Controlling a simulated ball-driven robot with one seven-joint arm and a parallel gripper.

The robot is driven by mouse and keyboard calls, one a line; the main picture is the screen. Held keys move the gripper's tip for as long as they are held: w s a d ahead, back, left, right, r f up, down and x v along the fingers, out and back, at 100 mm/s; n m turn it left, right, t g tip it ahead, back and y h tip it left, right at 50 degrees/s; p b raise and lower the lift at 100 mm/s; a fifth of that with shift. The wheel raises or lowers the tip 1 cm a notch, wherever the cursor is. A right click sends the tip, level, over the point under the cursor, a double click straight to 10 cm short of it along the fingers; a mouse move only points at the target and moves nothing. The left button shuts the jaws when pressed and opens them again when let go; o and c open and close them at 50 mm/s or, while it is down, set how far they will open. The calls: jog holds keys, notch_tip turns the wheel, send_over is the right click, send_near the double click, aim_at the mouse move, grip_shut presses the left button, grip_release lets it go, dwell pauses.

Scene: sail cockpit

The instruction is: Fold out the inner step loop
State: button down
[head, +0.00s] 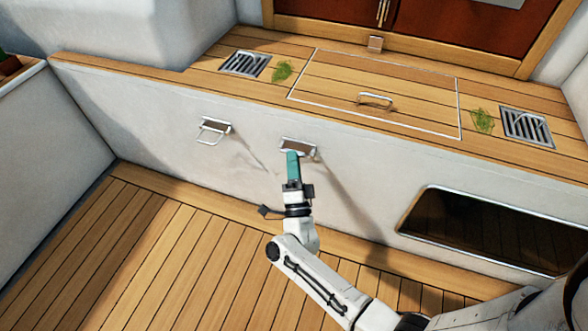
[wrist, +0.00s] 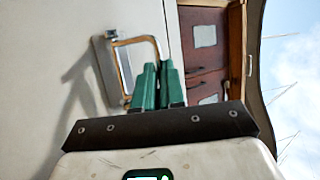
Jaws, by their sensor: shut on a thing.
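Two metal step loops are on the white riser wall. The left loop (head: 211,136) stands out from its brown-faced mounting plate. The right loop (head: 313,152), apparently the inner one, is at its own plate (head: 297,146); how far it is swung out is hard to tell in the head view. In the wrist view this loop (wrist: 141,41) projects from its plate (wrist: 104,72) toward my fingers. My gripper (head: 292,154), with green fingers, is shut on the loop's outer bar. In the wrist view the fingertips (wrist: 157,68) nearly meet and partly hide the bar.
Above the wall is a teak ledge with a hatch (head: 340,82), its handle (head: 375,100), two drain grates (head: 244,64) (head: 527,127) and green weed clumps (head: 282,71) (head: 482,121). A dark framed recess (head: 480,235) lies right. The teak floor (head: 130,260) at left is clear.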

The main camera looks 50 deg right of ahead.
jog(key=shift+s+d+f+b, duration=0.1)
jog(key=shift+d+f+b, duration=0.05)
jog(key=shift+f+b, duration=2.75)
jog(key=shift+s+r, duration=0.1)
jog(key=c, duration=1.2)
grip_release()
jog(key=shift+d, duration=0.1)
